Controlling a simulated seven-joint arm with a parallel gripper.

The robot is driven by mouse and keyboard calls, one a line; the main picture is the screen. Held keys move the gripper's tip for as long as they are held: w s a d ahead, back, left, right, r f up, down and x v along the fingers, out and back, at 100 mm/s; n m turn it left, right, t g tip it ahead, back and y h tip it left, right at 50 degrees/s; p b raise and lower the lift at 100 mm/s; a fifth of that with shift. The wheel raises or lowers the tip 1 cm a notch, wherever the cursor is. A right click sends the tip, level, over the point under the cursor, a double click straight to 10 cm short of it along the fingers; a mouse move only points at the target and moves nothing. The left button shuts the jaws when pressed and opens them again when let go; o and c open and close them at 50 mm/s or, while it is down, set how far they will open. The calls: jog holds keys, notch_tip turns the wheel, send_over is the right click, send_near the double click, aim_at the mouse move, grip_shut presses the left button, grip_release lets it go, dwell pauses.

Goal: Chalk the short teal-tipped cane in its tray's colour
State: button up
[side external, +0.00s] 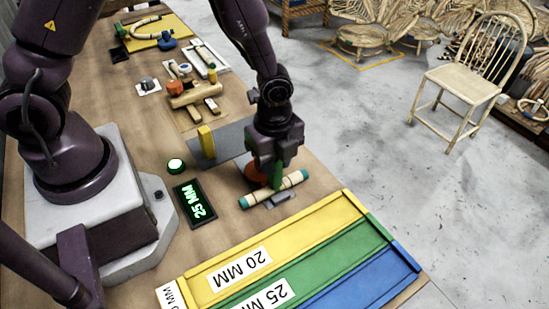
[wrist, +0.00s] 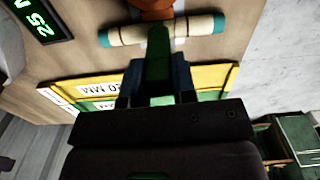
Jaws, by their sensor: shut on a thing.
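The short teal-tipped cane (side external: 293,182) lies near the table's right edge on a small grey support, pale with a teal band at each end. It also shows in the wrist view (wrist: 125,36). My gripper (side external: 274,160) is right above it, shut on a green chalk stick (wrist: 160,75). The stick's lower end (side external: 277,178) meets or nearly meets the middle of the cane; I cannot tell if they touch. The display (side external: 194,203) reads 25 MM in green. The green tray (side external: 345,253) is labelled 25 MM, beside the yellow tray (side external: 310,225) labelled 20 MM and the blue tray (side external: 370,282).
An orange round part (side external: 254,174) sits just behind the cane. A yellow block (side external: 206,142) stands upright by a grey plate (side external: 232,138). A green-lit button (side external: 175,165) is near the display. Wooden fixtures (side external: 195,95) crowd the table's far end.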

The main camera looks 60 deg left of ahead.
dwell(0.4)
jog(key=shift+r, duration=3.5)
jog(key=a+f, duration=0.1)
jog(key=a, duration=1.5)
jog(key=shift+w+a+f, duration=0.1)
jog(key=shift+w+f, duration=0.05)
jog(key=shift+f, duration=1.95)
jog(key=shift+w+a+f, duration=0.1)
jog(key=shift+w+f, duration=0.05)
jog(key=shift+f, duration=1.9)
jog(key=shift+f, duration=0.15)
